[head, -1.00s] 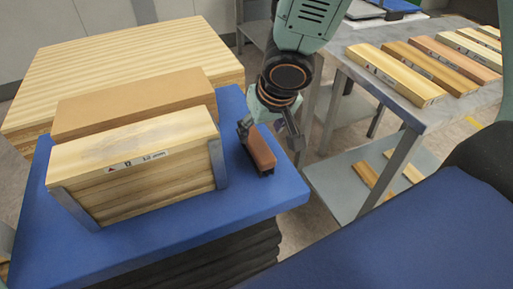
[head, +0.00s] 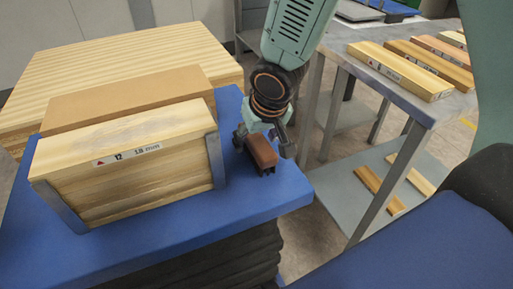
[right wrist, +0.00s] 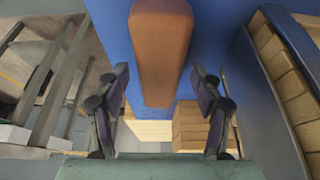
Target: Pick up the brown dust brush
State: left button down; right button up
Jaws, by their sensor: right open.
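The brown dust brush (head: 262,151) lies on the blue table top (head: 255,201), near its right edge, to the right of the wood stack. My right gripper (head: 264,144) is at the brush, with one finger on either side of it in the head view. In the right wrist view the brush (right wrist: 160,55) runs down the middle between the two open fingers of my right gripper (right wrist: 159,110), with a gap on each side. Whether the fingers reach down past the brush cannot be told. My left gripper is not in view.
A stack of wood boards (head: 120,175) sits in a blue-grey holder (head: 215,160) left of the brush. A larger pale wood stack (head: 130,55) stands behind. A grey metal table (head: 395,95) with several wood pieces stands at the right.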

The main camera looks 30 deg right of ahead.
jog(key=shift+d, duration=0.1)
jog(key=shift+w+f, duration=0.1)
jog(key=shift+f, duration=0.1)
dwell(0.4)
jog(key=shift+f, duration=0.1)
jog(key=c, duration=1.3)
notch_tip(320, 180, up, 29)
jog(key=p, duration=2.7)
jog(key=shift+f, duration=0.2)
